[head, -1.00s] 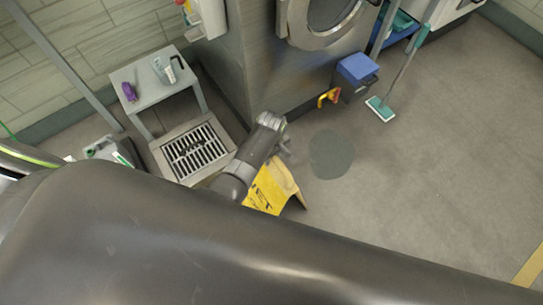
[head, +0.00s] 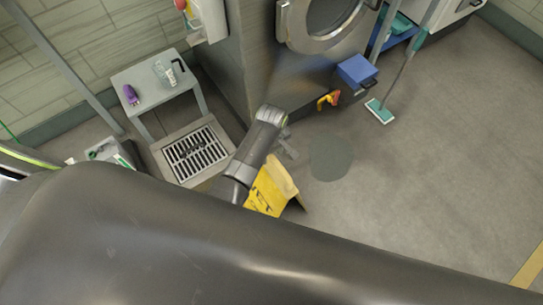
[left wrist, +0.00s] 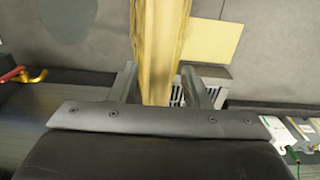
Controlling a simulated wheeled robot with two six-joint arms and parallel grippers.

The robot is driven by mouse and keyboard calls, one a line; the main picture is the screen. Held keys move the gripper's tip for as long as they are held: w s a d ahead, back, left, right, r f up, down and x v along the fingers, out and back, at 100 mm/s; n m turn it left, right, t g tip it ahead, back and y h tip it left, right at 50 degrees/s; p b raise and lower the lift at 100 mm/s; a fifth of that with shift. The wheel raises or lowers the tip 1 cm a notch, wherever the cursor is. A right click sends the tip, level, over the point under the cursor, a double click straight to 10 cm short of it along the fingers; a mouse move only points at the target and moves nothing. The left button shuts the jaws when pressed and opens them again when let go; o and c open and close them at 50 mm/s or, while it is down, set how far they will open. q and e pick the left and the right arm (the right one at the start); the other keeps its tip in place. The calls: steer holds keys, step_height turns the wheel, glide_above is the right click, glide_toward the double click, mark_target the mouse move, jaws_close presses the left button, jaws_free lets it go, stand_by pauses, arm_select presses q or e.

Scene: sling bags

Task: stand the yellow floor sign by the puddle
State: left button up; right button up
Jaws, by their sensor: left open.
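The yellow floor sign (head: 268,192) stands on the floor, its panels spread, just below and left of the dark round puddle (head: 331,157) in the head view. My arm hides part of it. My left gripper (head: 287,146) is open beside the sign's upper end, near the puddle's left edge. In the left wrist view, the sign's yellow edge (left wrist: 160,45) runs between the two spread fingers of the gripper (left wrist: 161,85), with a paler panel to its right. I cannot tell whether the fingers touch it. My right gripper is not in view.
A floor drain grate (head: 196,153) lies left of my arm, below a small table (head: 155,98) with a purple bottle. A blue-lidded box (head: 357,70) stands by the machine. A mop head (head: 379,111) rests on the floor. The floor right of the puddle is clear.

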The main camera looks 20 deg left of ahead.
arm_select(q)
step_height(320, 180, up, 8)
steer(key=shift+f+p, duration=0.2)
steer(key=shift+p, duration=0.4)
